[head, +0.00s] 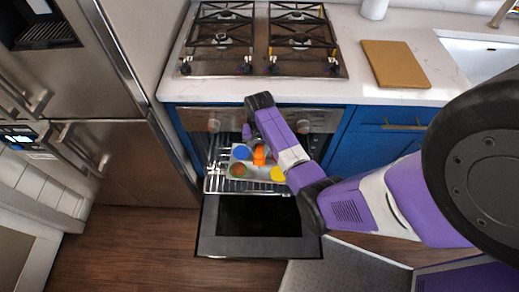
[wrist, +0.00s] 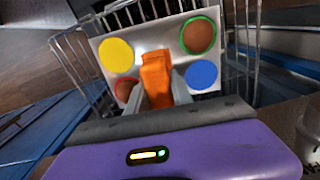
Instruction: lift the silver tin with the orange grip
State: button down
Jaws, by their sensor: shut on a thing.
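The silver tin (head: 243,170) is in the open oven, on or just above the wire rack. It has round cups coloured blue, green-rimmed brown, yellow and orange-brown. In the wrist view the tin (wrist: 150,32) fills the upper middle, tilted in the picture. Its orange grip (head: 259,155) stands near the tin's middle; it also shows in the wrist view (wrist: 156,78). My gripper (wrist: 163,92) is shut on the orange grip, with a grey finger on each side. In the head view my arm hides part of the tin's right side. I cannot tell whether the tin touches the rack.
The oven rack (head: 222,186) is pulled out above the lowered oven door (head: 258,228). A hob (head: 262,40) and a wooden board (head: 395,64) are on the counter above. A steel fridge (head: 115,110) stands close on the left. Wooden floor (head: 130,235) is clear at the lower left.

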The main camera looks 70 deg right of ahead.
jog(key=shift+f, duration=0.15)
jog(key=shift+f+b, duration=0.75)
jog(key=shift+f, duration=0.25)
jog(key=shift+f, duration=0.2)
jog(key=shift+f+b, duration=0.65)
jog(key=shift+f, duration=0.1)
jog(key=shift+r, duration=0.1)
jog(key=shift+r+p, duration=2.95)
jog(key=shift+p, duration=0.1)
